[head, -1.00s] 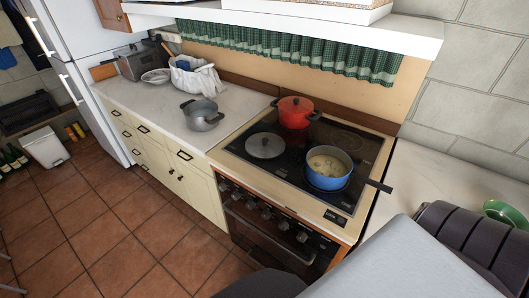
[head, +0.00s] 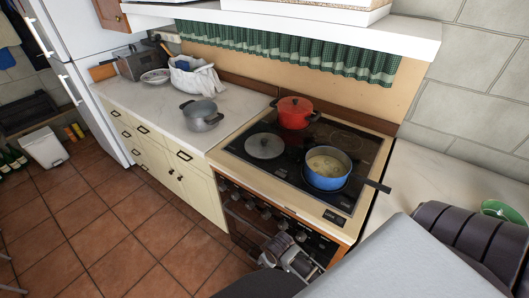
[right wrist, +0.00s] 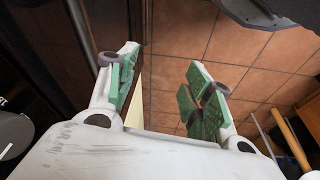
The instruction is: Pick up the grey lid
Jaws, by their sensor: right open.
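The grey lid (head: 265,146) is round with a small knob and lies flat on the left side of the black cooktop (head: 291,180). It is fully visible and nothing touches it from above. My right gripper (head: 288,254) shows low in front of the oven, well below and apart from the lid. In the right wrist view its two green-padded fingers (right wrist: 165,88) are spread with nothing between them. The lid does not show in the right wrist view. My left gripper is not in view.
A red pot (head: 295,113) stands behind the lid, and a blue pot (head: 327,176) with pale contents stands to its right. A grey pot (head: 202,117) sits on the left counter (head: 160,112). Oven knobs and a handle line the stove front. A shelf (head: 300,25) overhangs the back.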

